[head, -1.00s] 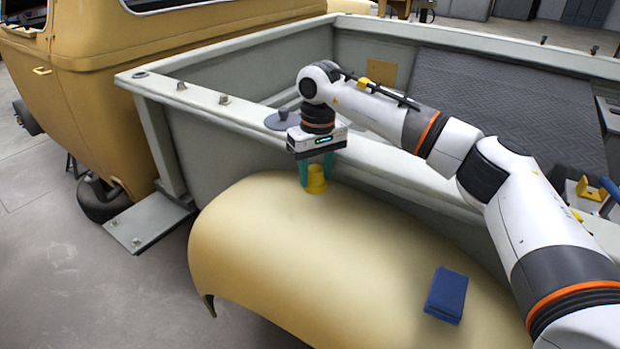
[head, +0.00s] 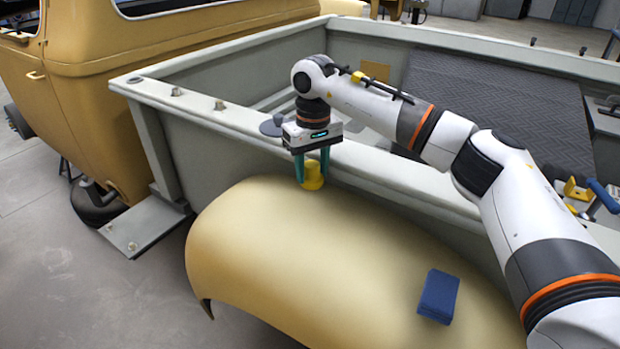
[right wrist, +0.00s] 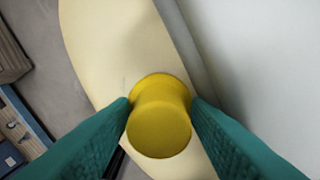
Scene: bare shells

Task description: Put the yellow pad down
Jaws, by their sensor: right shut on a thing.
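The yellow pad (head: 312,177) is a small round piece with a narrower knob on a wider base. It is at the top of the pale yellow fender (head: 290,245), close to the truck bed's side wall. My right gripper (head: 312,172) points down with its teal fingers on either side of the pad's knob, shut on it. In the right wrist view the pad (right wrist: 160,120) sits between the two fingers, with the fender's curved surface (right wrist: 110,50) behind it. Whether the pad's base touches the fender is hard to tell. My left gripper is not in view.
A blue block (head: 438,296) lies on the fender at the lower right. A grey disc with a knob (head: 272,126) rests on the bed's rail (head: 380,160). The bed wall stands right behind the gripper. The fender's middle is clear.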

